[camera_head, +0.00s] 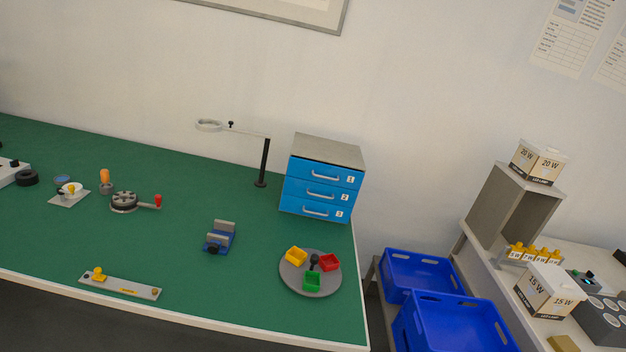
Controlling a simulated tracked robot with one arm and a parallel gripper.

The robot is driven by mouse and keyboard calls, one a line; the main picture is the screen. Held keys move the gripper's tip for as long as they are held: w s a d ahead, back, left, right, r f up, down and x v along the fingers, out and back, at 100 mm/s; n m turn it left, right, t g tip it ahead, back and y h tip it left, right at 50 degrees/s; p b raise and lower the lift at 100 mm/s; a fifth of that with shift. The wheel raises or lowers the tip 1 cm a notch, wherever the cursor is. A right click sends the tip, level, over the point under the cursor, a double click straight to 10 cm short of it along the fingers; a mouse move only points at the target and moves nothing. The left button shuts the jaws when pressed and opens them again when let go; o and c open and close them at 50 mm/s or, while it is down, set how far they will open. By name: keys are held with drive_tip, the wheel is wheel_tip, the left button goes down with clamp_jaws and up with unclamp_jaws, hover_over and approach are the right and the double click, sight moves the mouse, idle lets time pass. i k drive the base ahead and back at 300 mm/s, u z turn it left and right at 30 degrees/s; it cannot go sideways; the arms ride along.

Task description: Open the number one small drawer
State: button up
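The small drawer cabinet (327,150) stands at the back right corner of the green table. It has a grey top and three blue drawers stacked one above another, each with a pale handle and a white number label. The number one drawer (304,168) is the top one and looks shut. Its handle (325,177) is at the middle of its front. The drawers numbered 2 (296,188) and 3 (292,206) below it look shut too. My gripper is not in view.
A round grey tray (312,289) with coloured bins sits in front of the cabinet. A lamp stand (264,163) is left of it, and a blue vise (219,238) is nearer the front. Blue crates (447,325) and a side bench with boxes (551,292) are on the right.

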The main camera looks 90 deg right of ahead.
sight(303, 168)
drive_tip(key=z, duration=2.25)
drive_tip(key=i, duration=1.25)
drive_tip(key=z, duration=0.45)
